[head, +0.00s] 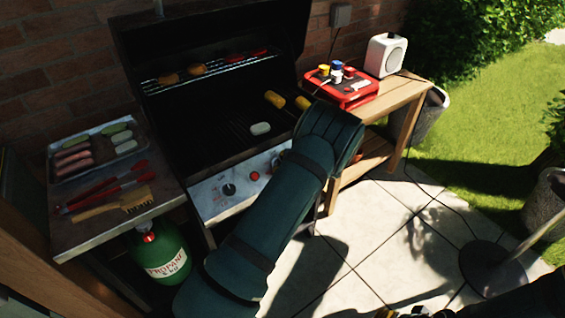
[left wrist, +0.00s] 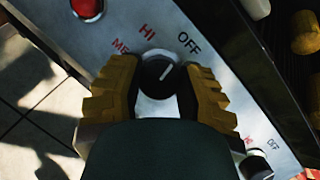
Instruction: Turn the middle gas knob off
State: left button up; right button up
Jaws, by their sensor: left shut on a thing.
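The middle gas knob (left wrist: 158,77) is a round black dial on the grill's steel control panel (left wrist: 120,40). Its white pointer line slants up and right, roughly toward the printed OFF label; HI is printed left of OFF. My left gripper (left wrist: 160,90) is shut on this knob, with one yellow-padded finger on each side. In the head view my left arm hides the gripper and the gripped knob. Another knob (head: 228,189) shows at the left of the panel, and another (left wrist: 255,165) at the lower right in the wrist view. My right gripper (head: 400,313) barely shows at the bottom edge.
A red button (head: 255,176) sits on the panel between knobs. The open grill (head: 200,120) holds food. Left are a food tray (head: 60,180), red tongs (head: 105,190) and a brush (head: 125,200), above a green propane tank (head: 160,255). A wooden side table (head: 400,95) stands right.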

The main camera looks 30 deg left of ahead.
pick_arm(q)
jog(key=shift+s+a+m, duration=0.1)
jog(key=shift+a+m, duration=0.05)
jog(key=shift+m, duration=0.35)
jog(key=o, duration=1.2)
jog(key=shift+a, duration=0.1)
jog(key=shift+d, duration=0.2)
jog(key=shift+d+r, duration=0.15)
jog(key=shift+d, duration=0.1)
jog(key=v, duration=1.1)
jog(key=shift+s+d, duration=0.15)
